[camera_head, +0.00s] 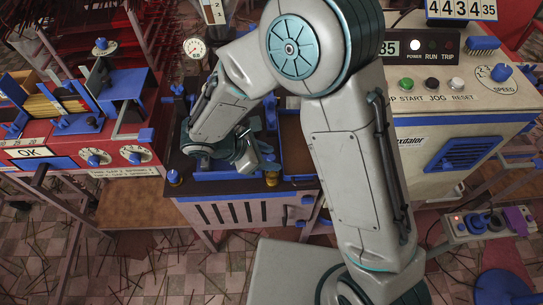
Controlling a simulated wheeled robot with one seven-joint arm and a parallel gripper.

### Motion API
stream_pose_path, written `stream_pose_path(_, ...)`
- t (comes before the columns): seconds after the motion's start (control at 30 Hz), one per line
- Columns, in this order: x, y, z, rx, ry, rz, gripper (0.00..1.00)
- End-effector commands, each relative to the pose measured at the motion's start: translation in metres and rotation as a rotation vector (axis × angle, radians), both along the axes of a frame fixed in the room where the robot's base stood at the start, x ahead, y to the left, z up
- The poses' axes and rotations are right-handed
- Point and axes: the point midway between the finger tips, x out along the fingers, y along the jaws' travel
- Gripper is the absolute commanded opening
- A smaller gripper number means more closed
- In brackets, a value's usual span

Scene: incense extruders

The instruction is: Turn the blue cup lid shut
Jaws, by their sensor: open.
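My arm reaches across the middle of the picture and its end is bent low over the machine's dark top. My gripper (247,152) is small and partly hidden there, close above a blue-edged tray (228,176). Its fingertips are hard to make out, and I see nothing held in it. A small blue part (270,158) shows just right of the gripper. I cannot tell whether it is the blue cup lid, or how far any lid is turned. My wrist and forearm hide part of this area.
A brown tray (295,145) lies right of the gripper. A red machine (75,145) stands left, a beige control cabinet (450,135) right. A pressure gauge (194,47) stands behind.

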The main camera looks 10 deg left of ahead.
Motion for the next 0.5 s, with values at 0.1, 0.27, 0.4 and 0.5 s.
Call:
stream_pose_path(0.1, 0.0028, -0.006, -0.0064, -0.002, 0.001, -0.001, 0.43)
stream_pose_path(0.27, 0.0038, -0.0078, -0.0087, -0.001, 0.001, 0.0, 0.43)
stream_pose_path(0.4, 0.0038, -0.0077, -0.0086, 0.0, 0.001, 0.001, 0.43)
stream_pose_path(0.5, 0.0038, -0.0075, -0.0084, 0.0, 0.001, 0.001, 0.23)
